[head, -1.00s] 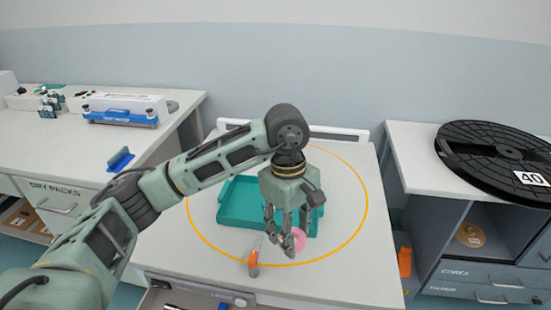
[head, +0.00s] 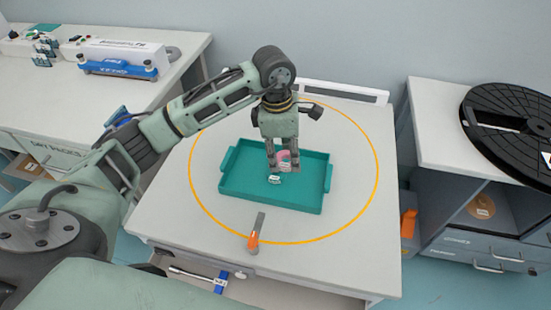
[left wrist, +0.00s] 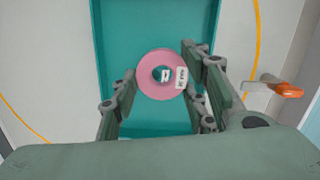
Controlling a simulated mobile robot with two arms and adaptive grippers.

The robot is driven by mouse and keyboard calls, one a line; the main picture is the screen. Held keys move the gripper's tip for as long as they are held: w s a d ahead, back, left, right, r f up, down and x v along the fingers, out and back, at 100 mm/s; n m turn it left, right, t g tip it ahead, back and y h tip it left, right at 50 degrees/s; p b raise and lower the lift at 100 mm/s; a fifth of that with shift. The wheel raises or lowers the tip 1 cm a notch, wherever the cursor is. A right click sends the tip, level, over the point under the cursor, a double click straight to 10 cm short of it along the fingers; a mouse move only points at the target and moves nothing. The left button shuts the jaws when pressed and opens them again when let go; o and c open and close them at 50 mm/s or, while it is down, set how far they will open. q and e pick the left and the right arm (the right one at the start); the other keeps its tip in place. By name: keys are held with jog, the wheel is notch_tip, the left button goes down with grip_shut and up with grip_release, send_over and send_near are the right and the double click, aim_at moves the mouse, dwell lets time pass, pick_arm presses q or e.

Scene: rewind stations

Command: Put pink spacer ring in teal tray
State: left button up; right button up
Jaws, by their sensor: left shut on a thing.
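The pink spacer ring (head: 283,157) is between the fingers of my left gripper (head: 284,168), which is shut on it. In the left wrist view the ring (left wrist: 162,75) shows its round face, centre hole and a white label, with the gripper's fingers (left wrist: 165,100) on both sides. The teal tray (head: 230,186) lies on the middle table, inside the orange circle. The gripper and ring are over the tray's inside; I cannot tell whether the ring touches its floor. The tray (left wrist: 110,30) also lies behind the ring in the wrist view. My right gripper is not in view.
An orange-handled tool (head: 255,235) lies in front of the tray near the table's front edge. An open drawer (head: 260,285) is below. A black reel (head: 510,125) lies on the right cabinet. A blue-and-white sealer (head: 120,58) stands on the left bench.

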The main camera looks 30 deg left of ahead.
pick_arm(q)
jog(key=a, duration=0.1)
jog(key=a+f, duration=0.2)
jog(key=shift+w, duration=0.35)
notch_tip(320, 180, down, 4)
jog(key=shift+r+p, duration=0.2)
jog(key=shift+p, duration=0.3)
jog(key=shift+a+f, duration=0.1)
jog(key=shift+f, duration=0.1)
jog(key=shift+f, duration=0.1)
jog(key=shift+f+b, duration=0.15)
jog(key=shift+b, duration=0.15)
jog(key=o, duration=1.2)
jog(key=shift+c, duration=0.2)
